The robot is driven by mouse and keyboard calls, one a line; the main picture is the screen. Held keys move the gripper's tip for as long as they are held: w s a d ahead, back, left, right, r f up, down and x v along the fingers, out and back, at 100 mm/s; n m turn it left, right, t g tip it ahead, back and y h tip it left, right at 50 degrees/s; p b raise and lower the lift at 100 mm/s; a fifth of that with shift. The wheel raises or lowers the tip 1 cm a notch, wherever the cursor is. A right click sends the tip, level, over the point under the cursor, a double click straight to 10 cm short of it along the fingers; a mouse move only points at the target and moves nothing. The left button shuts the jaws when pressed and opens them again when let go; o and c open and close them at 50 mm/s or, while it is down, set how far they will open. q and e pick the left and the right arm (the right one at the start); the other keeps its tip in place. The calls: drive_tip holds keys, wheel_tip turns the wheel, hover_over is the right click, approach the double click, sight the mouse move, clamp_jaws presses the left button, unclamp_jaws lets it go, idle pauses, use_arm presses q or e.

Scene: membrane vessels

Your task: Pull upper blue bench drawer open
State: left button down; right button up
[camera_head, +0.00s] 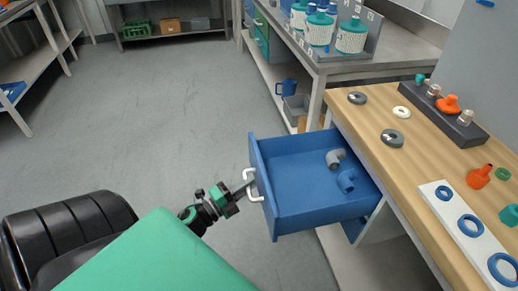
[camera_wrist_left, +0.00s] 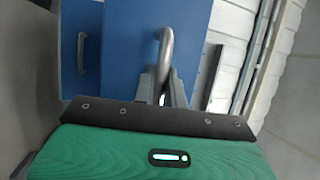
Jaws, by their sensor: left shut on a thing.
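The upper blue bench drawer (camera_head: 305,190) stands pulled out from under the wooden bench in the head view, its inside showing. A grey pipe elbow (camera_head: 335,158) and a blue pipe elbow (camera_head: 346,181) lie in it. Its pale handle (camera_head: 254,185) is on the front face. My left gripper (camera_head: 248,184) is shut on this handle. In the left wrist view the fingers (camera_wrist_left: 163,88) close around the grey handle bar (camera_wrist_left: 166,50) against the blue front. A second handle (camera_wrist_left: 81,52) on another blue front shows at the left there. My right gripper is not in view.
The wooden bench top (camera_head: 385,120) holds grey and white rings, a dark rack (camera_head: 450,115) with fittings and a white board (camera_head: 470,235) with blue rings. A metal bench (camera_head: 400,48) with teal-capped vessels stands behind. The grey floor (camera_head: 130,120) left of the drawer is clear.

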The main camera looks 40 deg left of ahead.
use_arm(q)
drive_tip(key=shift+s+a+f, duration=0.1)
drive_tip(key=shift+s+a, duration=0.05)
drive_tip(key=shift+s, duration=0.1)
drive_tip(key=c, duration=1.7)
unclamp_jaws()
drive_tip(key=shift+c, duration=0.2)
